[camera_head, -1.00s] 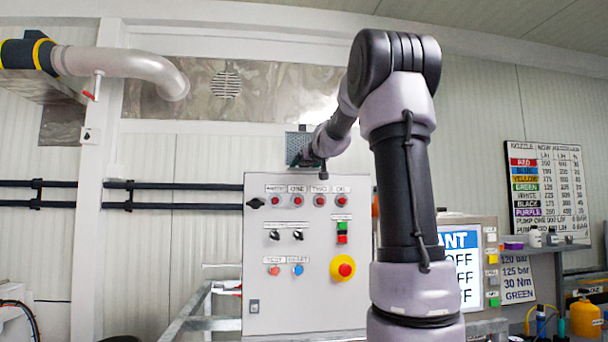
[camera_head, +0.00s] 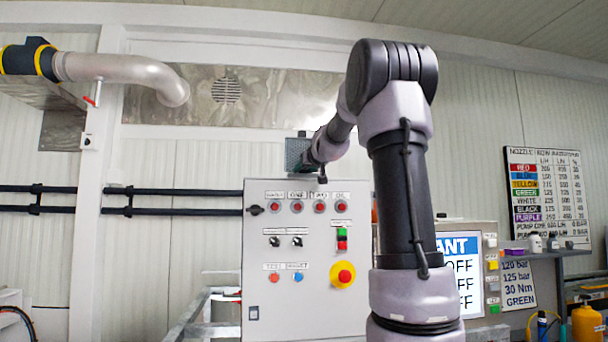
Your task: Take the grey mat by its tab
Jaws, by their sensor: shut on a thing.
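The grey mat (camera_head: 296,148) shows as a small dark grey square above the top edge of the control panel, at the end of my arm. Only part of it is in sight, and its tab cannot be made out. My gripper (camera_head: 309,162) is at the mat's lower right, small and partly hidden by my own wrist. It is shut on the mat; the fingertips themselves are not clear.
A grey control panel (camera_head: 262,232) with buttons stands below my wrist. A metal frame (camera_head: 190,318) is at its lower left. A sign (camera_head: 462,272), a shelf (camera_head: 560,252) and a yellow container (camera_head: 587,322) are at right.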

